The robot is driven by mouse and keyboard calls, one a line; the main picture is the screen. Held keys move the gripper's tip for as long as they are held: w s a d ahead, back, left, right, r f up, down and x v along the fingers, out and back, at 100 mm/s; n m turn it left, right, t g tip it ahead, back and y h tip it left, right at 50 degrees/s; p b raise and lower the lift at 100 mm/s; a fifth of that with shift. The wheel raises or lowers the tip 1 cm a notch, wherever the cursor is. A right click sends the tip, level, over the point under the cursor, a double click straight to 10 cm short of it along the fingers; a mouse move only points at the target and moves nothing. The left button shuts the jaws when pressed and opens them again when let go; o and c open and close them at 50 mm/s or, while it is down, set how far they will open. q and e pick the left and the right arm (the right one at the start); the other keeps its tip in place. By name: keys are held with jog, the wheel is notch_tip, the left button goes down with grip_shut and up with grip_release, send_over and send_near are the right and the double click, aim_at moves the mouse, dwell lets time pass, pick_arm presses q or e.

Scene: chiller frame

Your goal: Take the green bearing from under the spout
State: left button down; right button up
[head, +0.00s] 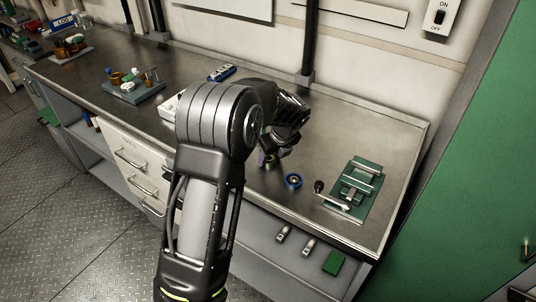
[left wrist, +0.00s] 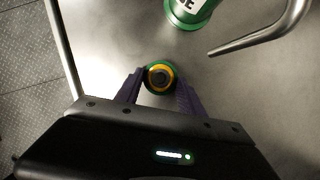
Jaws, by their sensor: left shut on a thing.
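The green bearing (left wrist: 160,77) has a green outer ring, a yellow-orange ring inside and a dark centre. In the left wrist view it sits between the two purple fingers of my left gripper (left wrist: 160,88), which is shut on it. In the head view my left gripper (head: 268,158) is low over the bench near its front edge, partly hidden by my own arm. A bent metal tube (left wrist: 262,36), perhaps the spout, is at the upper right of the left wrist view, apart from the bearing. My right gripper is not in view.
A green fixture with metal bars (head: 357,186) stands farther right. The bench's front edge is close.

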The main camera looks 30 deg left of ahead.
pick_arm(q)
jog(key=shift+s, duration=0.15)
jog(key=c, duration=0.6)
grip_release()
jog(key=shift+c, duration=0.2)
jog(key=shift+d, duration=0.1)
jog(key=b+v, duration=0.1)
jog(key=v, duration=0.6)
jog(key=shift+r, duration=0.4)
